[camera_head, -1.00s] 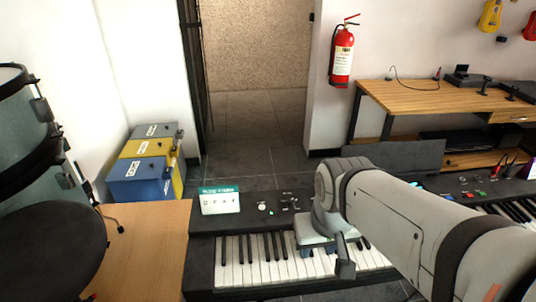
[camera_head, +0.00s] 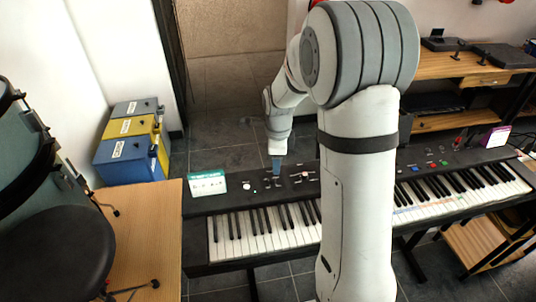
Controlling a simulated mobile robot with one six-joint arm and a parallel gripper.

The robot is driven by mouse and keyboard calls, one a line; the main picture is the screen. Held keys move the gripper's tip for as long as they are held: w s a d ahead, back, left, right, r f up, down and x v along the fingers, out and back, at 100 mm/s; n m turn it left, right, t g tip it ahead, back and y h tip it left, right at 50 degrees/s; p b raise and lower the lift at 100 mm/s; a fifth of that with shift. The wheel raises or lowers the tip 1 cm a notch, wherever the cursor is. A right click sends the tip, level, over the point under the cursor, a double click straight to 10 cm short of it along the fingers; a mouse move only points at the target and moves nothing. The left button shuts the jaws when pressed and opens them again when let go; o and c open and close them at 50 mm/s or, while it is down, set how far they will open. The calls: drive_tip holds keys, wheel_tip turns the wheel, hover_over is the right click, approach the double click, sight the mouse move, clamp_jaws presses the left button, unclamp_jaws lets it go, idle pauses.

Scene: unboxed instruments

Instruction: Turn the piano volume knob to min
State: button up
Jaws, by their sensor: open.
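The black electric piano (camera_head: 230,205) stands across the middle of the view, with its keys toward me. Several small controls (camera_head: 297,177) lie farther right on the panel. Labels are too small to read, so I cannot tell for certain which is the volume knob. My gripper (camera_head: 276,168) points down at the panel's back edge, right of the white knob and apart from it. It is open and holds nothing visible; its fingertips are small and may hide some controls.
A green and white card (camera_head: 207,183) stands at the panel's left end. A wooden surface (camera_head: 150,225) and a dark drum seat (camera_head: 55,240) are at left, with stacked cases (camera_head: 133,140) behind. A wooden desk (camera_head: 450,68) stands back right. My arm covers the piano's middle.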

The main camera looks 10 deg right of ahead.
sight(273, 178)
drive_tip(key=w+f+m+p, duration=0.1)
drive_tip(key=w+f+m, duration=0.1)
drive_tip(key=m, duration=0.1)
drive_tip(key=w+f+m+p, duration=0.1)
drive_tip(key=w+f+m, duration=0.1)
drive_tip(key=m, duration=0.1)
drive_tip(key=shift+w+f+g, duration=0.25)
drive_tip(key=shift+w+g, duration=0.05)
drive_tip(key=shift+w, duration=0.1)
drive_tip(key=shift+f, duration=0.3)
wheel_tip(273, 178, down, 8)
drive_tip(key=shift+r+p, duration=0.2)
drive_tip(key=shift+p, duration=0.95)
drive_tip(key=c, duration=0.9)
drive_tip(key=shift+d, duration=0.15)
clamp_jaws()
drive_tip(key=shift+w+b, duration=0.1)
drive_tip(key=shift+b, duration=0.2)
